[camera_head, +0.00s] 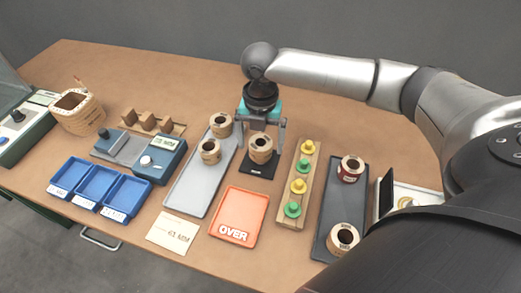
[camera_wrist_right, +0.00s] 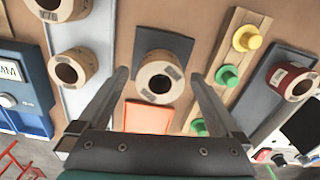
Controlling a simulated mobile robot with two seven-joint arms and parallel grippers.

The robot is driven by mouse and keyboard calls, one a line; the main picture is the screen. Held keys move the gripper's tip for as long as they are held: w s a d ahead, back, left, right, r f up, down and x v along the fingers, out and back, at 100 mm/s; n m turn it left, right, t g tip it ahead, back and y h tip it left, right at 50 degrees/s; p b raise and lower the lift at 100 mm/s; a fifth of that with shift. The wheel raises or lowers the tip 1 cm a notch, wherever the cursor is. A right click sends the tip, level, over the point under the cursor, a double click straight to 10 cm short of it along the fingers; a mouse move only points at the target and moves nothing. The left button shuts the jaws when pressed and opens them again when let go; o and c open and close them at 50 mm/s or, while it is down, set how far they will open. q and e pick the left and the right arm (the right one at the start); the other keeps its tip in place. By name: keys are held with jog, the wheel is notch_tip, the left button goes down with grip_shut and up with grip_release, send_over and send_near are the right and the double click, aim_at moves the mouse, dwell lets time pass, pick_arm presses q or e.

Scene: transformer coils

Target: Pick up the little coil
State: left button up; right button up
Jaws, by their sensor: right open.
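A small tan coil (camera_head: 261,156) with a dark hole stands upright on a black square pad (camera_head: 259,170) near the table's middle. In the right wrist view this coil (camera_wrist_right: 144,82) shows from above, between the fingers and apart from both. My right gripper (camera_head: 262,132) is open and empty, pointing down over the coil; its spread fingers also show in the right wrist view (camera_wrist_right: 160,75). Two similar tan coils (camera_head: 211,158) (camera_head: 220,131) stand on a grey tray (camera_head: 187,193). My left gripper is not in view.
A wooden strip (camera_head: 291,224) with yellow and green pegs and a dark tray (camera_head: 332,205) with a red coil (camera_head: 351,178) and a tan coil lie right. An orange OVER tray (camera_head: 238,209) lies in front.

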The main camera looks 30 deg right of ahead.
jog(key=shift+f, duration=0.5)
jog(key=shift+r, duration=0.1)
jog(key=c, duration=1.5)
